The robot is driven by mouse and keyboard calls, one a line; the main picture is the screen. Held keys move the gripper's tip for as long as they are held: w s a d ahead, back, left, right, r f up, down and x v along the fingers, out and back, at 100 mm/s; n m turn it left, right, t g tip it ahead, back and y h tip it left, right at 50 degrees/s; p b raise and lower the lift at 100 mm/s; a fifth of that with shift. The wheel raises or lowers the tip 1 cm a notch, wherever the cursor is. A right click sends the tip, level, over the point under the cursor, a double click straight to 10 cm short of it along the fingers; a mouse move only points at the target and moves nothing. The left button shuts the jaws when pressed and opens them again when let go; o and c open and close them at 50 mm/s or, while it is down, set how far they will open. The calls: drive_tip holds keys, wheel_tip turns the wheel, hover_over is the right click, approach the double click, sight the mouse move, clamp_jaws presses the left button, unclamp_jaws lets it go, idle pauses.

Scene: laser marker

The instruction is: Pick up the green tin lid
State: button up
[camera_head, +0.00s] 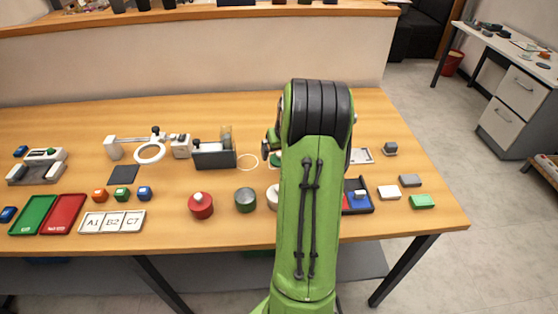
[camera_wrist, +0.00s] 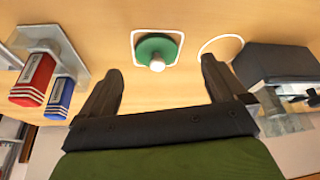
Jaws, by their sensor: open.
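The green tin lid (camera_wrist: 155,46) is a round green disc with a white knob (camera_wrist: 157,63). It lies on a white-edged square on the wooden table, in the upper middle of the wrist view. My gripper (camera_wrist: 158,78) is open and empty, its dark fingers apart with the lid ahead, between their lines. No contact with the lid shows. In the head view my arm hides most of the lid and gripper. A red tin (camera_head: 200,208) with a pale knob and a dark green-grey tin (camera_head: 245,201) stand near the table's front.
A dark box (camera_wrist: 275,64) and a thin pale ring (camera_wrist: 222,45) lie right of the lid in the wrist view. A red block (camera_wrist: 34,78) and a blue block (camera_wrist: 61,97) stand at left in a pale holder. Bare table (camera_wrist: 105,45) shows left of the lid.

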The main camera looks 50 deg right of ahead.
drive_tip(key=x, duration=0.3)
drive_tip(key=b+x, duration=0.1)
drive_tip(key=x, duration=0.1)
drive_tip(key=shift+d, duration=0.4)
drive_tip(key=shift+a, duration=0.1)
drive_tip(key=c, duration=1.1)
